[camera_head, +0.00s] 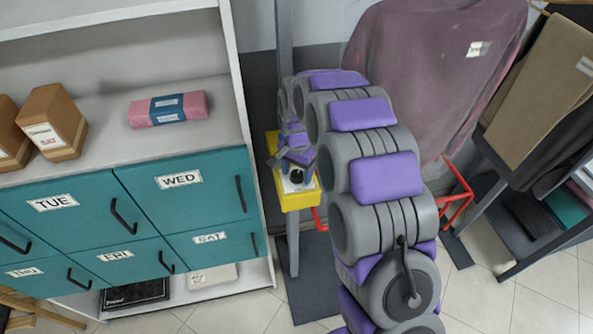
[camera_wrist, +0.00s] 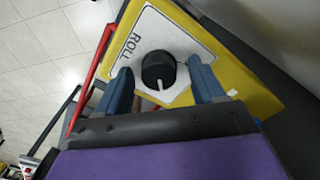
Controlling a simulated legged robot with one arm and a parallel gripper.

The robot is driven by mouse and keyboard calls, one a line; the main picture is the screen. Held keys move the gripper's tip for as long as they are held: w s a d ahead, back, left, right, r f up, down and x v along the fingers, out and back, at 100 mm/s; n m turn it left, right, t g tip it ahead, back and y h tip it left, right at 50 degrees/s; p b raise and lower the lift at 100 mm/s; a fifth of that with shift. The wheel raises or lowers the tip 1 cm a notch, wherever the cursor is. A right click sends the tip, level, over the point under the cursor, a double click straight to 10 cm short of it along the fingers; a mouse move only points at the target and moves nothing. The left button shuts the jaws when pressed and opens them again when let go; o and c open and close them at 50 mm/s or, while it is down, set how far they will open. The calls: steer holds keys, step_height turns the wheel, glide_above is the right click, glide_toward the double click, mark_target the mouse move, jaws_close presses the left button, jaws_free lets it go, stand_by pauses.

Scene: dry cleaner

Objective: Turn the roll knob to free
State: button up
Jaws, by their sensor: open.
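The roll knob (camera_wrist: 158,70) is a round black dial with a white pointer line, on a white plate (camera_wrist: 180,35) marked "ROLL". The plate is on a yellow box (camera_wrist: 250,90). In the wrist view the pointer is toward the lower side of the knob, near my gripper's base. My gripper (camera_wrist: 162,82) is open, with one blue finger on each side of the knob; I cannot tell whether they touch it. In the head view the yellow box (camera_head: 298,200) is on a grey post, and the dark knob (camera_head: 297,176) shows partly beside my gripper (camera_head: 297,160). No "free" mark is readable.
A shelf unit with teal drawers (camera_head: 185,190) stands close on the left. Red bars (camera_head: 457,195) stick out near the post. A mauve garment (camera_head: 430,70) hangs behind my arm, and a rack with folded brown cloth (camera_head: 540,95) stands right. Tiled floor is open in front.

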steer(key=c, duration=1)
steer(key=shift+c, duration=0.2)
steer(key=shift+r+n, duration=0.1)
steer(key=shift+n, duration=0.2)
steer(key=n+p, duration=0.1)
steer(key=n, duration=0.2)
steer(key=shift+r+p, duration=0.1)
steer(key=shift+p, duration=0.25)
steer(key=n+p, duration=0.1)
steer(key=n, duration=0.4)
steer(key=shift+w+n, duration=0.1)
steer(key=shift+n, duration=0.3)
steer(key=n+p, duration=0.1)
steer(key=n, duration=0.3)
steer(key=shift+n, duration=0.3)
steer(key=shift+n+p, duration=0.5)
steer(key=shift+n, duration=1.4)
